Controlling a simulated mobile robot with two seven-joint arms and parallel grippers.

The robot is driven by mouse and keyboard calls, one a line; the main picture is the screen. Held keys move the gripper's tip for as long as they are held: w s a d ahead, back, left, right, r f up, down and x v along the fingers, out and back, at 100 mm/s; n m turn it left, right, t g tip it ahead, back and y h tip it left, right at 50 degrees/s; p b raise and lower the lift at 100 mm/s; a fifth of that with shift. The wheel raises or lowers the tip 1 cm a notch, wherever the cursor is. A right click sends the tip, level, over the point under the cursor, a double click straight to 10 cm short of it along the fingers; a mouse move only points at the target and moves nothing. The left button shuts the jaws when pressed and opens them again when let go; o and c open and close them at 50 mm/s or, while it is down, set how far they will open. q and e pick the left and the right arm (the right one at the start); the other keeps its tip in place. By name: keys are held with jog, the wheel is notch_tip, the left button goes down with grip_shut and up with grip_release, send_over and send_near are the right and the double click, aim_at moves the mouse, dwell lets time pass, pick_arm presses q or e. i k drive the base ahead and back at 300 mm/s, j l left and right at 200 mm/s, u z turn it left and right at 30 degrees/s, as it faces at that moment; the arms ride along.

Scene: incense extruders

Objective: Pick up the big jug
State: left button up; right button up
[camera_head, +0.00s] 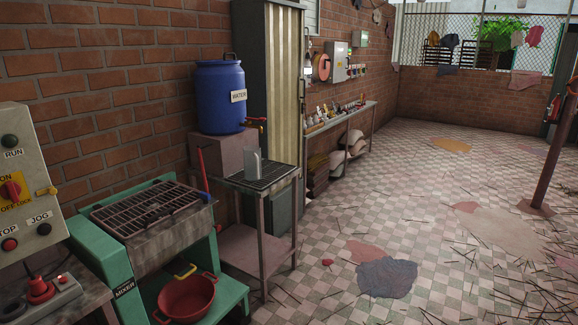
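A grey jug (253,164) stands upright on the dark slatted top of a small metal stand (262,180). It is the only jug I can make out, and it is small in the view. It sits below and to the right of a blue water barrel (221,97), near the barrel's tap. Neither of my grippers shows in the head view, so nothing is seen near or touching the jug.
A green mixer (130,235) with a grated top stands left of the stand, with a red basin (186,298) low in front. A control box (22,185) is at far left. The checkered floor (330,210) to the right is mostly open, with scattered sticks and patches.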

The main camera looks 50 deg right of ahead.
aim_at(252, 154)
jog(key=z, duration=1.25)
jog(key=u, duration=0.2)
jog(key=i+l+u, duration=0.15)
jog(key=i+u, duration=0.3)
jog(key=i+l+u, duration=0.2)
jog(key=u, duration=0.2)
jog(key=i+l+u, duration=0.1)
jog(key=i+l, duration=0.35)
jog(key=l, duration=0.2)
jog(key=i+l+u, duration=0.25)
jog(key=i+l, duration=0.2)
jog(key=l, duration=0.3)
jog(key=i+l, duration=0.2)
jog(key=l, duration=0.15)
jog(key=u, duration=0.05)
